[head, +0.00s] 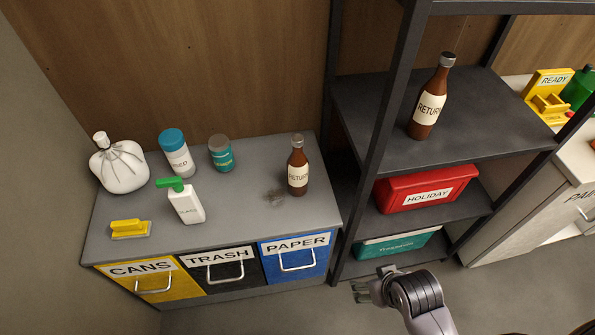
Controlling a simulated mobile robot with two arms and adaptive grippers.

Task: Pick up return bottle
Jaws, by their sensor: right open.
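A brown bottle with a cream RETURN label (297,166) stands upright on the grey counter, near its right end. A second brown RETURN bottle (430,101) stands upright on the upper shelf of the dark rack. My right gripper (358,291) is at the bottom of the head view, low in front of the rack and counter. It is open and empty, apart from both bottles. My left gripper is not in view.
CANS, TRASH and PAPER drawers are below. The rack holds a red HOLIDAY box (424,188) and a teal box (395,246).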

